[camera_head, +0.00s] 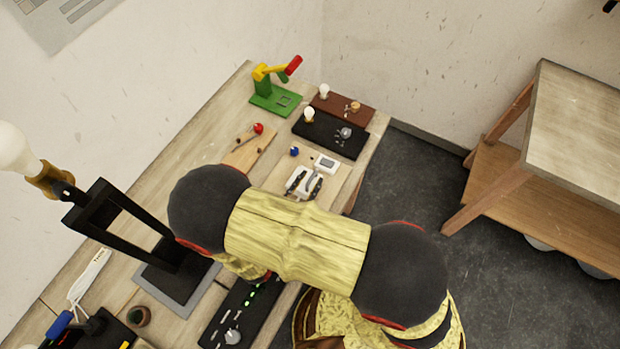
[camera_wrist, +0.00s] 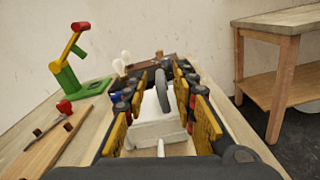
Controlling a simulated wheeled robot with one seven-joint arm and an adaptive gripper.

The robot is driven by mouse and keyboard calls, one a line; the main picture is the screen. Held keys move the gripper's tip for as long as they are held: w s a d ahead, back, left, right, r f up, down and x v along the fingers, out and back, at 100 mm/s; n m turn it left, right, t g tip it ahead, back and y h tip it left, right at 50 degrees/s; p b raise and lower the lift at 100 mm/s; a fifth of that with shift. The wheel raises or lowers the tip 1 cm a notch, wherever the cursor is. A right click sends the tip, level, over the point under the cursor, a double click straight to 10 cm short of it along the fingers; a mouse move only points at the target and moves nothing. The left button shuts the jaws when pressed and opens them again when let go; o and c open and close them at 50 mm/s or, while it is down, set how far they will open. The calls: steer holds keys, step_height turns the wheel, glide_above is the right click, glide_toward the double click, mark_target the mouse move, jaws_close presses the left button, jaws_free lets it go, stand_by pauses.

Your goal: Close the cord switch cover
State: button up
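The white cord switch (camera_wrist: 158,128) sits on a wooden board on the bench, between my fingers in the wrist view. A grey rounded piece (camera_wrist: 162,90) stands upright from it; I cannot tell whether this is its cover. In the head view the white switch (camera_head: 301,181) shows just beyond my arm, with dark fingertips along its sides. A small white piece with a grey panel (camera_head: 325,163) lies right behind it. My gripper (camera_wrist: 160,82) is open, its yellow and black fingers spread on both sides of the switch. Contact is not clear.
A green stand with a yellow and red arm (camera_head: 275,95) stands at the back. Dark (camera_head: 330,133) and brown (camera_head: 345,104) boards with bulbs lie behind the switch. A wooden board with a red knob (camera_head: 248,150) lies left. A black lamp frame (camera_head: 120,225) stands nearer left.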

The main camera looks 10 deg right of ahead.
steer(key=v, duration=1)
steer(key=shift+s+a, duration=0.15)
steer(key=shift+a, duration=0.1)
steer(key=shift+r, duration=0.1)
steer(key=d+r+m+g, duration=0.1)
steer(key=d+m+g, duration=0.1)
steer(key=w+d+r+m+g+h+b, duration=0.1)
steer(key=d+r+m+g, duration=0.1)
steer(key=g, duration=0.1)
steer(key=d+r+m+g+h, duration=0.1)
steer(key=d+m+g, duration=0.1)
steer(key=m, duration=0.1)
steer(key=shift+w+r, duration=0.25)
steer(key=shift+w, duration=0.1)
steer(key=s+d+r+m+y+b, duration=0.2)
steer(key=d+r+m+y, duration=0.4)
steer(key=r+m, duration=0.3)
steer(key=s+d+r+m+g+y+b, duration=0.1)
steer(key=s+d+r+m+y+b, duration=0.1)
steer(key=d+r+m+y, duration=0.5)
step_height(320, 180, up, 3)
steer(key=m, duration=0.3)
steer(key=shift+s+d+g+b, duration=0.15)
steer(key=shift+s+g+b, duration=0.05)
steer(key=shift+g+b, duration=0.1)
steer(key=shift+o, duration=0.5)
steer(key=shift+r, duration=0.2)
